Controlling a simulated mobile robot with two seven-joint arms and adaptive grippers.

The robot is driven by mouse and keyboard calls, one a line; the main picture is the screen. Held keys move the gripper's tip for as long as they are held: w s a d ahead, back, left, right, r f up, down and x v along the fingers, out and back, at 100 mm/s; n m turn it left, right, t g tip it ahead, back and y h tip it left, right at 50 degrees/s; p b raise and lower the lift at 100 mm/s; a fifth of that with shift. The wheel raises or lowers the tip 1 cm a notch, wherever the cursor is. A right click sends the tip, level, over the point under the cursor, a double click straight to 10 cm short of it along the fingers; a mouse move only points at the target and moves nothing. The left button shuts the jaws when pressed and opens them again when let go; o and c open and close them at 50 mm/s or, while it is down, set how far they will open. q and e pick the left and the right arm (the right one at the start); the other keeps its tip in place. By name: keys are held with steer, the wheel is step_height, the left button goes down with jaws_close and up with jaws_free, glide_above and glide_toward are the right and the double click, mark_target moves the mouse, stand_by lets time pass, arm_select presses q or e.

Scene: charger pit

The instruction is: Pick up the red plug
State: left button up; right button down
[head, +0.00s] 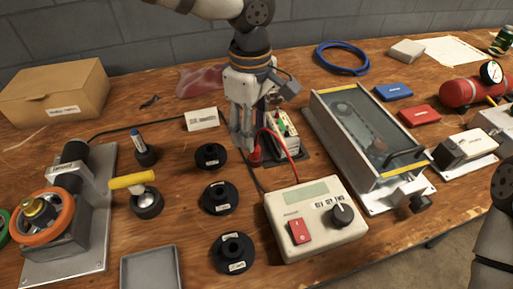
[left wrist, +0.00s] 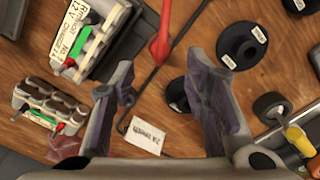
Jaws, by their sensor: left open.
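The red plug (head: 254,157) sits near the middle of the wooden bench, with a red cable running to the cream charger box (head: 310,215). In the left wrist view the red plug (left wrist: 160,46) lies just beyond the fingertips, roughly centred between them. My left gripper (head: 248,138) is open and points down above the bench, close to the plug; its open fingers also show in the left wrist view (left wrist: 161,75). Nothing is between its fingers that I can tell. Only part of my right arm shows at the right edge; its gripper is out of view.
A battery pack (head: 287,130) with labelled cells stands right beside the left gripper. Several black spools (head: 219,197) stand to the left of the charger box. A glass-topped metal case (head: 358,130) is on the right. A white label card (head: 202,119) lies behind left.

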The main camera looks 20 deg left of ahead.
arm_select(q)
steer(key=f, duration=0.4)
steer(key=shift+s+d+f, duration=0.15)
steer(key=shift+d+f, duration=0.2)
steer(key=shift+f, duration=0.4)
jaws_close()
arm_select(e)
steer(key=shift+f, duration=0.1)
arm_select(q)
steer(key=shift+r, duration=0.1)
